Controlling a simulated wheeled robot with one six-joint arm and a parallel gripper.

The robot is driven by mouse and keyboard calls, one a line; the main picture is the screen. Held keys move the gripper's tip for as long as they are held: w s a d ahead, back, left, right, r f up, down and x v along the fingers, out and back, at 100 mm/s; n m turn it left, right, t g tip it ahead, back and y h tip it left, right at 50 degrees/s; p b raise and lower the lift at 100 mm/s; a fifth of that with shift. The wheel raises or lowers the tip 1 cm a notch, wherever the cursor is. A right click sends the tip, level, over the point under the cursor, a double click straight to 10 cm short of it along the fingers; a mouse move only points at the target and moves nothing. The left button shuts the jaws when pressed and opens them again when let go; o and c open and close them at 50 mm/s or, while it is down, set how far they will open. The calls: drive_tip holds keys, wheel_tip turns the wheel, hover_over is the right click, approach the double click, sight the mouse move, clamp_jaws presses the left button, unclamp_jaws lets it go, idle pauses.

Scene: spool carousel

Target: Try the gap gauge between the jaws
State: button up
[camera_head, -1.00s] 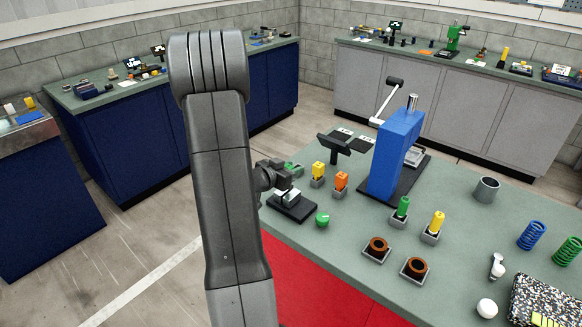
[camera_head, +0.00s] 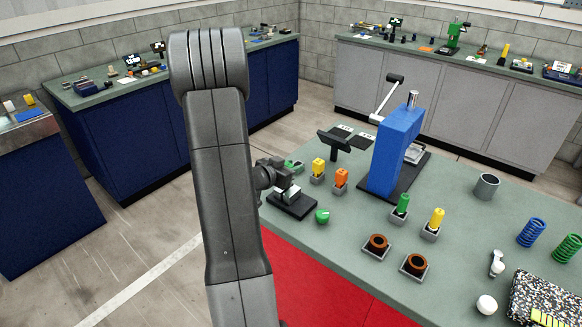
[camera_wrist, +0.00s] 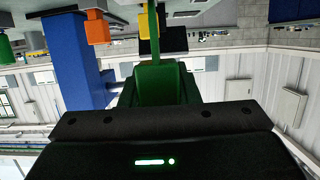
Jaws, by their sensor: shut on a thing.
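My gripper (camera_head: 284,181) is at the left end of the green-topped bench, partly behind my arm. It is right over a small black-based fixture (camera_head: 292,205) with a pale metal block on it. In the wrist view a green piece (camera_wrist: 163,84) with a narrow green strip is held at my gripper; it looks like the gap gauge. The fingertips are hard to make out. A bit of green (camera_head: 293,166) shows just behind my gripper in the head view; I cannot tell if it is the same piece. I cannot tell whether the gauge is between the fixture's jaws.
A green round knob (camera_head: 322,216) is right of the fixture. Yellow (camera_head: 318,166) and orange (camera_head: 341,178) blocks stand in grey holders close by. A blue press (camera_head: 397,150) and a dark screen (camera_head: 334,141) stand behind. Brown rings (camera_head: 378,243) sit in trays nearer the front.

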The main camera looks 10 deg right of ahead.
drive_tip(key=shift+f+b, duration=1.25)
drive_tip(key=shift+f, duration=0.55)
idle(1.5)
idle(1.0)
wheel_tip(320, 180, up, 8)
drive_tip(key=p, duration=0.7)
drive_tip(key=shift+f, duration=0.2)
idle(0.3)
